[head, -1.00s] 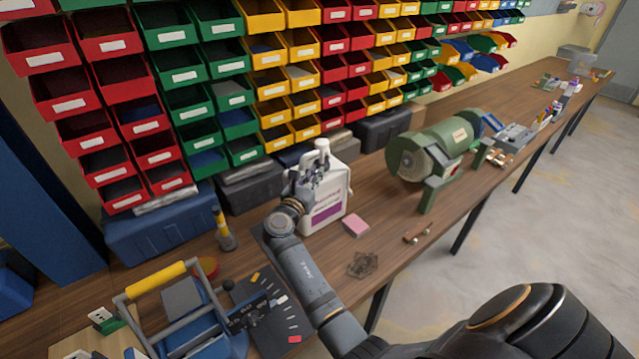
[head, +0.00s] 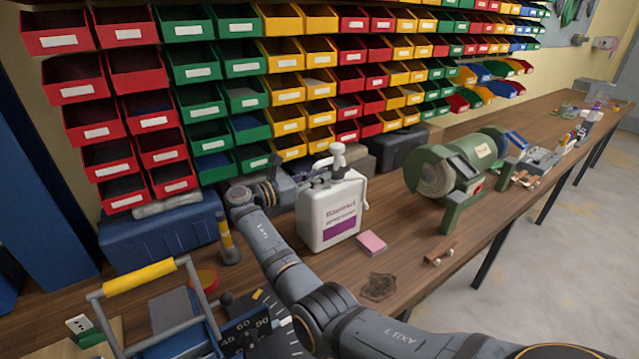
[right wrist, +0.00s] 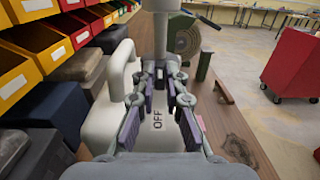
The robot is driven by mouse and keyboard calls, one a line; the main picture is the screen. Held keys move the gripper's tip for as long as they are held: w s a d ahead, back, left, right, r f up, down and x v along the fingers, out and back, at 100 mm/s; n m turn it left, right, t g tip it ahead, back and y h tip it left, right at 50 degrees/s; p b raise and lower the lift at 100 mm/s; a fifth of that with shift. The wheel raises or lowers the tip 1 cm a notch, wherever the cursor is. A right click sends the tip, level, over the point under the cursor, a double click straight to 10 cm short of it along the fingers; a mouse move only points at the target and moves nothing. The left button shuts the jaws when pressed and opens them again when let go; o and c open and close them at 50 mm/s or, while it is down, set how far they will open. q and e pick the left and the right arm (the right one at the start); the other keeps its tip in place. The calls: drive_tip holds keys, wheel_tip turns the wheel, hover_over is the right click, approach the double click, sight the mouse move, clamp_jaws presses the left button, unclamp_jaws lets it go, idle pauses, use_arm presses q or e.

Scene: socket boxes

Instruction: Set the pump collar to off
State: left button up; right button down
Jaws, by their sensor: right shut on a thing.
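The white jug (head: 330,212) with a purple label stands upright on the bench in the head view. Its pump head (head: 338,152) rises from the top. My right gripper (head: 318,180) reaches the pump neck from the left. In the right wrist view, my right gripper (right wrist: 167,78) is shut on the pump collar, its fingers on both sides below the pale stem (right wrist: 164,35). The fingers hide most of the collar. The word OFF (right wrist: 158,118) shows on the jug's white top (right wrist: 105,125), between the fingers. My left gripper is not in view.
A pink block (head: 371,243) lies right of the jug, with a green bench grinder (head: 465,165) farther right. A yellow-topped bottle (head: 228,240) and blue case (head: 165,235) stand left. Coloured bins (head: 290,90) line the wall behind.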

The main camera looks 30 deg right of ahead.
idle(0.3)
drive_tip(key=c, duration=1.4)
unclamp_jaws()
drive_tip(key=a, duration=1.2)
drive_tip(key=shift+s, duration=0.35)
drive_tip(key=shift+d+f, duration=0.1)
